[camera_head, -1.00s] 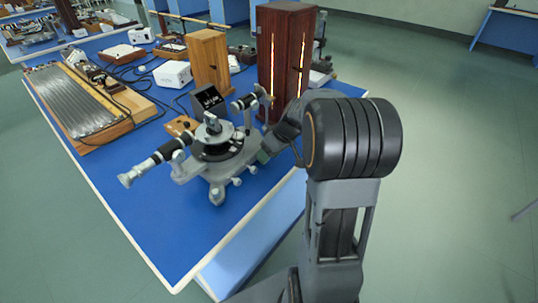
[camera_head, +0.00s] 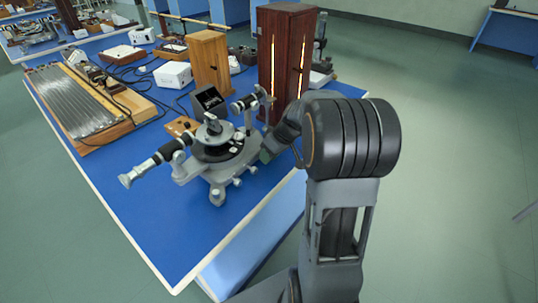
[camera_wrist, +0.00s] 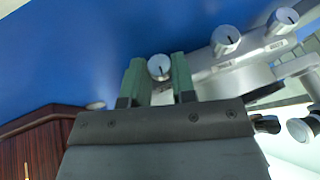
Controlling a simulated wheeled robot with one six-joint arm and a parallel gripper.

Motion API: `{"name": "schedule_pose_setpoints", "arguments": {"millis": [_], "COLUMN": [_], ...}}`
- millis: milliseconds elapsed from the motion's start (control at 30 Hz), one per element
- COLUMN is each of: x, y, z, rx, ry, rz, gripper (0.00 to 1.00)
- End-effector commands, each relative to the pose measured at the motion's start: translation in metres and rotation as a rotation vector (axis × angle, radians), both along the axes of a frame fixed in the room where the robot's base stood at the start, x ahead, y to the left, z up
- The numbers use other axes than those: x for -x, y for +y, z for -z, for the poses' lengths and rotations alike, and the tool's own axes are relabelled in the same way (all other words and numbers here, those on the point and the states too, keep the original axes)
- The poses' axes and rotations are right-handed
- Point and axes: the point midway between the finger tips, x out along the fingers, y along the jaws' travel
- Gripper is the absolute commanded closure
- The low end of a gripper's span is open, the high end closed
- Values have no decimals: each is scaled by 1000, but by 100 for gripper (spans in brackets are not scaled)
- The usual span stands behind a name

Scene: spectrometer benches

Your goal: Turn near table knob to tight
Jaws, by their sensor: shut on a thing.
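The spectrometer (camera_head: 219,172) stands on the blue bench, with its round black table in the middle and its telescope pointing to the lower left. In the wrist view, a round silver knob (camera_wrist: 159,67) with a dark line on its face sits between the green fingers of my gripper (camera_wrist: 158,75). The gripper is shut on this knob; the line runs nearly upright in the picture. Two more silver knobs, one (camera_wrist: 225,40) and another (camera_wrist: 283,20), show to the upper right, outside the fingers. In the head view my arm largely hides the gripper at the spectrometer's right side.
A dark wooden cabinet (camera_head: 283,60) and a lighter wooden box (camera_head: 210,62) stand behind the spectrometer. A ribbed silver panel (camera_head: 73,103) lies at the left of the blue bench (camera_head: 165,235). Bare bench lies in front of the spectrometer, and open floor (camera_head: 450,150) lies at the right.

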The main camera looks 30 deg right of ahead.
Motion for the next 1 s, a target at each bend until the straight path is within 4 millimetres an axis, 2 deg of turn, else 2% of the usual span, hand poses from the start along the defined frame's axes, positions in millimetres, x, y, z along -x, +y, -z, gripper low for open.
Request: {"name": "schedule_pose_setpoints", "arguments": {"millis": [267, 1000], "x": [-1, -5], "y": [-2, -8], "z": [1, 7], "rx": [-89, -657], "ry": [40, 297], "rz": [4, 3], "gripper": [99, 99]}}
